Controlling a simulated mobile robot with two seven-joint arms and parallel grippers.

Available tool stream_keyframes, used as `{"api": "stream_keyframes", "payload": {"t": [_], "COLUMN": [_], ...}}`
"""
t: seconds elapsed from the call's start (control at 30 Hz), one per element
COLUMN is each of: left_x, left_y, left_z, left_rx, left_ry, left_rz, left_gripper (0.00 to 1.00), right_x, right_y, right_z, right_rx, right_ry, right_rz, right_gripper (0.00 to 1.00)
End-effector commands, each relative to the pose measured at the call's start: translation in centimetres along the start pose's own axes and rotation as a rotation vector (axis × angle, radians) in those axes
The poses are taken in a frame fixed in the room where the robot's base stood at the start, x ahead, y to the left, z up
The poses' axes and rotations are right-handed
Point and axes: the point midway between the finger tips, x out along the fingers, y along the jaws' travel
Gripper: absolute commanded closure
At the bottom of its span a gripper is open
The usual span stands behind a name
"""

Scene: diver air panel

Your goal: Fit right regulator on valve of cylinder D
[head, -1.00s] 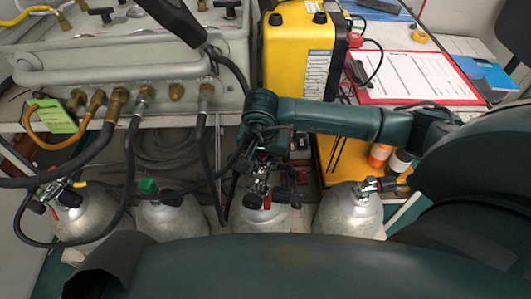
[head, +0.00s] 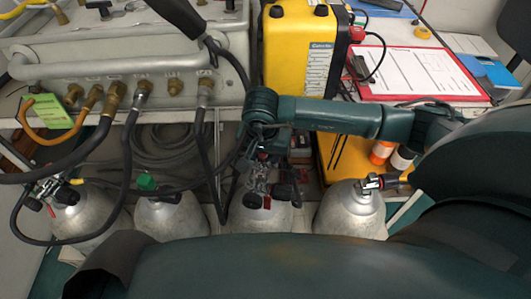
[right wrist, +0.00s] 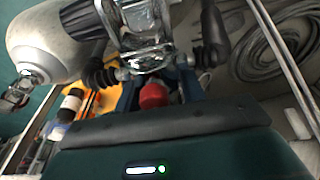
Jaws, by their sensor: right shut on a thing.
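My right gripper (head: 268,160) reaches down over the third silver cylinder (head: 262,217) from the left. It is shut on the right regulator (head: 262,190), a chrome yoke with black knobs and a red part. In the right wrist view the chrome yoke (right wrist: 132,35) sits just beyond the blue fingers (right wrist: 153,88), with a red knob (right wrist: 153,96) between them. The regulator hides this cylinder's valve, so I cannot tell whether they touch. The rightmost cylinder (head: 350,212) has a bare-looking chrome valve (head: 372,182). No letter is readable on any cylinder. My left gripper is not in view.
The grey air panel (head: 120,70) with brass fittings and hanging black hoses (head: 203,150) is at the left. A green-capped cylinder (head: 170,213) and a leftmost cylinder (head: 88,215) with a regulator stand alongside. A yellow case (head: 298,50) and red clipboard (head: 415,75) lie behind.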

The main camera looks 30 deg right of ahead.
Motion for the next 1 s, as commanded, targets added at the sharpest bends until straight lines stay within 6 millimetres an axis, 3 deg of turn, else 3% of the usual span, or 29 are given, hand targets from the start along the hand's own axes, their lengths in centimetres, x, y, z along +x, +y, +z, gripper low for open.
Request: {"api": "stream_keyframes", "payload": {"t": [1.0], "left_x": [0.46], "left_y": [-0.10], "left_z": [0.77], "left_rx": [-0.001], "left_ry": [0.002], "left_rz": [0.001], "left_gripper": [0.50], "right_x": [0.51], "right_y": [-0.01], "right_z": [0.05], "right_rx": [0.000], "right_ry": [0.001], "right_rz": [-0.002], "right_gripper": [1.00]}}
